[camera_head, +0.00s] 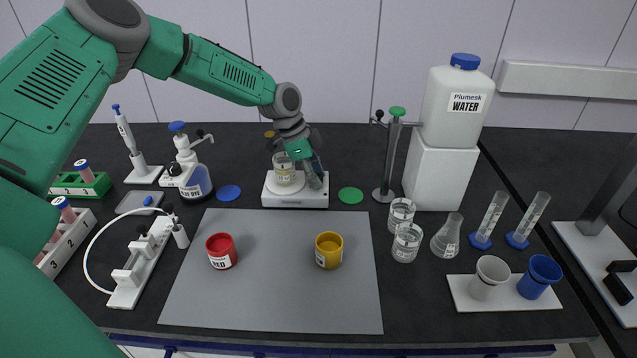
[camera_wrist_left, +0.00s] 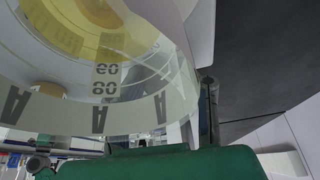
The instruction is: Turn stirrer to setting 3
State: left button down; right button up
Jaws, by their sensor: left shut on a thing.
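The white stirrer (camera_head: 296,200) stands at the back middle of the bench, behind the grey mat. A glass beaker (camera_head: 285,170) with yellowish contents sits on the left part of its top. My left gripper (camera_head: 315,182) points down at the right part of the stirrer, right beside the beaker. It is shut on the stirrer's knob, which its fingers hide; I cannot read the setting. In the left wrist view the beaker (camera_wrist_left: 100,75) fills the upper left, with its printed marks upside down. My right gripper is not in view.
A green disc (camera_head: 350,195) and a stand (camera_head: 390,160) are right of the stirrer; a blue disc (camera_head: 229,192) is left. The grey mat (camera_head: 275,290) holds a red cup (camera_head: 221,250) and a yellow cup (camera_head: 329,249). A water canister (camera_head: 455,110) stands back right.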

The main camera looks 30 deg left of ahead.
pick_arm(q)
jog(key=shift+a+f+m+g+b, duration=0.2)
jog(key=shift+f+m+g+b, duration=0.15)
jog(key=shift+m, duration=0.35)
jog(key=shift+r, duration=0.2)
jog(key=shift+a+r+m, duration=0.1)
jog(key=shift+m, duration=0.2)
jog(key=c, duration=1.2)
grip_release()
jog(key=shift+a, duration=0.15)
